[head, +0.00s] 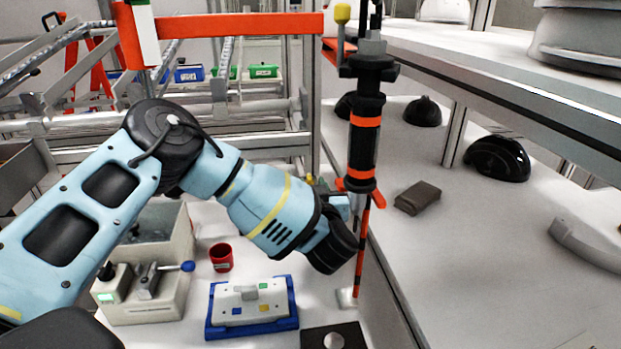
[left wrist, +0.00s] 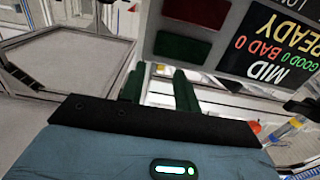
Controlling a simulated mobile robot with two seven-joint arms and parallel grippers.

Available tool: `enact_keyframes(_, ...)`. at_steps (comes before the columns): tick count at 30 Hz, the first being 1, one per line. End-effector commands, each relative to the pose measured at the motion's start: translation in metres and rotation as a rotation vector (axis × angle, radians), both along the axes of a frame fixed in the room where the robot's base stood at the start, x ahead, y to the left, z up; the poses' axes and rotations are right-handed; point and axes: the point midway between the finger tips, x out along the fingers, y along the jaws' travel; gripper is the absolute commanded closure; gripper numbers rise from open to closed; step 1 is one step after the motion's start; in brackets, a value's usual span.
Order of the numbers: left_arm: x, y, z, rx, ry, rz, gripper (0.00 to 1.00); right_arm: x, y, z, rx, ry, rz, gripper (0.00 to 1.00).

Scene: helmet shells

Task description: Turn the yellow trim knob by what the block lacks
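A yellow knob (head: 342,13) shows near the top of the head view, left of a hanging black tool with orange bands (head: 364,145). A white block with small coloured squares (head: 250,303) sits in a blue tray (head: 212,331) on the bench. My left arm reaches in over the bench; its fingers are hidden in the head view behind the wrist and tool. In the left wrist view my left gripper (left wrist: 160,72) has two dark green fingers standing apart, with nothing seen between them. A dark display (left wrist: 280,50) there reads MID, READY, GOOD 0, BAD 0. My right gripper is not in view.
A red cup (head: 221,257) and a pale box with a blue-tipped lever (head: 150,285) stand left of the tray. A black plate (head: 333,338) lies at its right. Shelves with black helmet shells (head: 497,158) and a dark box (head: 418,198) are at right.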

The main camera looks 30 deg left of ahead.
Motion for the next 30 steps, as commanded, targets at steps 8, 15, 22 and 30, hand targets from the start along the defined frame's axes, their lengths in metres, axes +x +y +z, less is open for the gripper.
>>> enact_keyframes(8,0.029,0.023,-0.001,0.001,0.0,0.002,0.68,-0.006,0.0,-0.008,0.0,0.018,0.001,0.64)
enact_keyframes(15,0.036,0.028,0.0,0.001,-0.001,0.0,0.68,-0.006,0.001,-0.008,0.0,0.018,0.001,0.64)
enact_keyframes(22,0.036,0.028,0.0,0.001,-0.001,0.0,0.73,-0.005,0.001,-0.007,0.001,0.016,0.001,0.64)
enact_keyframes(30,0.036,0.027,0.0,0.001,-0.001,0.0,1.0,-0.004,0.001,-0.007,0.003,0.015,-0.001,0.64)
